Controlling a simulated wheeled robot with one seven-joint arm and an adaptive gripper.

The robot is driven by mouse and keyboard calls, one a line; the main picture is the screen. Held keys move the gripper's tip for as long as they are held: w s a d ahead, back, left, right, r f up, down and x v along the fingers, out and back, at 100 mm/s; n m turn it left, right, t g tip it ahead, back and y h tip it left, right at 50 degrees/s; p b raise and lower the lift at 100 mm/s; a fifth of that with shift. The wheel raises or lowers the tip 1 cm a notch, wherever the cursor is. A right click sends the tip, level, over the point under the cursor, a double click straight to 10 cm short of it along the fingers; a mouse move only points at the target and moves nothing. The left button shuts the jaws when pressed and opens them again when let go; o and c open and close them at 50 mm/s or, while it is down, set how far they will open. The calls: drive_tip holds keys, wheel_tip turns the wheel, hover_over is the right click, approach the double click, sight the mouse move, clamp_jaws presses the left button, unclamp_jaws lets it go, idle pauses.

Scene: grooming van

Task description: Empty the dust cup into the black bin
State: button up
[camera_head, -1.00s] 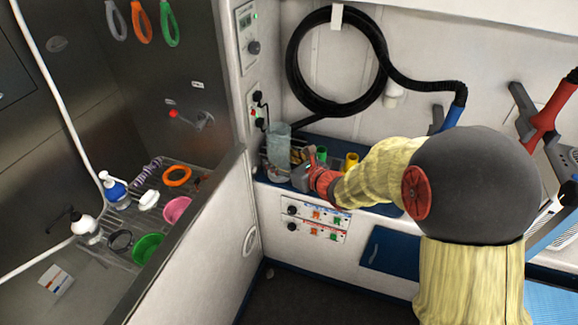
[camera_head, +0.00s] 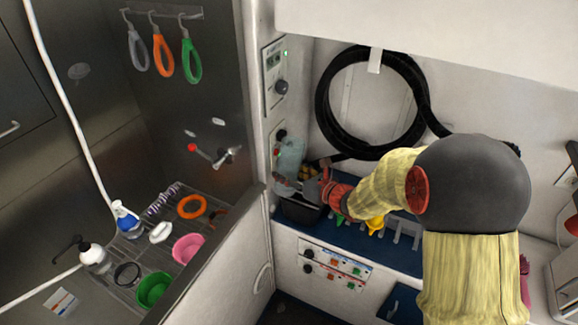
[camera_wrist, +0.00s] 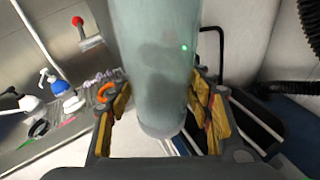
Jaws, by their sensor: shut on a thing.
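The dust cup (camera_head: 290,155) is a clear, greyish-green cylinder, held roughly upright with a slight lean. In the wrist view the cup (camera_wrist: 155,60) stands between the yellow finger pads, with a dark grey patch showing through its wall. My gripper (camera_head: 302,184) is shut on the cup; its fingers also flank the cup in the wrist view (camera_wrist: 163,100). The black bin (camera_head: 302,213) is just below the gripper, at the left end of the blue counter. My gripper hides part of the bin, and its inside cannot be made out.
The blue counter (camera_head: 395,258) carries a yellow item (camera_head: 376,224) and a green item right of the bin. The tub's pale wall (camera_head: 215,262) rises left of the bin. A coiled black hose (camera_head: 323,110) hangs behind. A control panel (camera_head: 275,80) is on the wall left of it.

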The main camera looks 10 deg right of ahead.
drive_tip(key=m+p, duration=0.1)
drive_tip(key=p, duration=0.1)
drive_tip(key=f+m+y+p, duration=0.1)
drive_tip(key=m+p, duration=0.1)
drive_tip(key=shift+s+a+y, duration=0.2)
drive_tip(key=shift+y, duration=0.1)
drive_tip(key=m, duration=0.1)
drive_tip(key=f+m+y+p, duration=0.1)
drive_tip(key=m, duration=0.1)
drive_tip(key=m+y, duration=0.1)
drive_tip(key=m, duration=0.1)
drive_tip(key=shift+s+a+f+g+p, duration=0.1)
drive_tip(key=shift+a+f+g+p, duration=0.1)
drive_tip(key=shift+f+g+p, duration=0.1)
drive_tip(key=shift+a+f+m+y, duration=0.1)
drive_tip(key=shift+f+m+y, duration=0.1)
drive_tip(key=shift+m, duration=0.4)
drive_tip(key=shift+f+m+y, duration=0.1)
drive_tip(key=shift+m+y, duration=0.1)
drive_tip(key=shift+m, duration=0.4)
drive_tip(key=shift+s+m, duration=0.1)
drive_tip(key=shift+m, duration=0.5)
drive_tip(key=shift+f+m+t+y+p, duration=0.1)
drive_tip(key=shift+m+t+y+p, duration=0.4)
drive_tip(key=shift+m+p, duration=0.55)
drive_tip(key=m, duration=0.2)
drive_tip(key=m+t+p, duration=0.1)
drive_tip(key=m, duration=0.1)
drive_tip(key=shift+f, duration=0.35)
